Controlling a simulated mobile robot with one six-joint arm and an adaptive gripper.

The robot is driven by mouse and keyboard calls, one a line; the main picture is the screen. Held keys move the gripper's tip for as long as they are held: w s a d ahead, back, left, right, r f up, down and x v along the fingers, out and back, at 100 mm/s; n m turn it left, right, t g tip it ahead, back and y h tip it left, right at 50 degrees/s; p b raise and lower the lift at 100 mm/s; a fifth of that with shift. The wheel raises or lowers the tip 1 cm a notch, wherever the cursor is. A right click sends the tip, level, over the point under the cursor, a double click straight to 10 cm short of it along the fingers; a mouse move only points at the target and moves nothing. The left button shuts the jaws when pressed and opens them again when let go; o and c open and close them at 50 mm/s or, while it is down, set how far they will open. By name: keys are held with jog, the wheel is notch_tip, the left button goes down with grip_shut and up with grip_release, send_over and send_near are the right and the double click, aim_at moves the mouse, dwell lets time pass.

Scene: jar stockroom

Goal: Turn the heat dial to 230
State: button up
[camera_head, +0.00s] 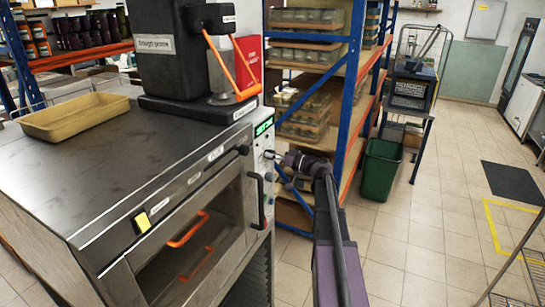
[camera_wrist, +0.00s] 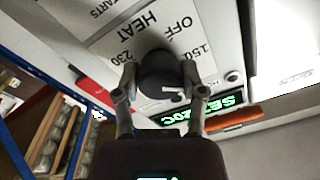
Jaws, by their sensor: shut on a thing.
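The black heat dial (camera_wrist: 160,75) sits on the pale control panel (camera_wrist: 105,45) in the wrist view. Printed marks HEAT, OFF, 150 and 230 surround it, seen tilted and upside down. My gripper (camera_wrist: 160,82) is shut on the dial, one finger on each side. A small white mark shows near the dial's lower edge; I cannot tell which setting it points to. A green lit display (camera_wrist: 203,108) beside the dial shows SET and a number I cannot read surely. In the head view, my gripper (camera_head: 272,155) reaches the panel on the steel oven (camera_head: 110,170) from the right.
The oven door has a black handle (camera_head: 258,200) close below my gripper. Blue-framed jar shelves (camera_head: 350,90) and a green bin (camera_head: 380,170) stand behind my arm. Floor at right is mostly clear.

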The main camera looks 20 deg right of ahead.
jog(key=m, duration=1)
jog(key=shift+m+t+h, duration=0.3)
jog(key=shift+h, duration=0.1)
jog(key=m, duration=0.5)
jog(key=shift+r+m, duration=0.1)
jog(key=shift+m, duration=0.2)
jog(key=m+p, duration=0.1)
jog(key=m, duration=0.3)
jog(key=shift+m+h, duration=0.3)
jog(key=m, duration=0.4)
jog(key=shift+m, duration=0.3)
jog(key=m, duration=0.3)
jog(key=shift+m, duration=0.3)
jog(key=m, duration=0.3)
jog(key=shift+g+p, duration=0.35)
jog(key=shift+g, duration=0.05)
jog(key=shift+m, duration=2.1)
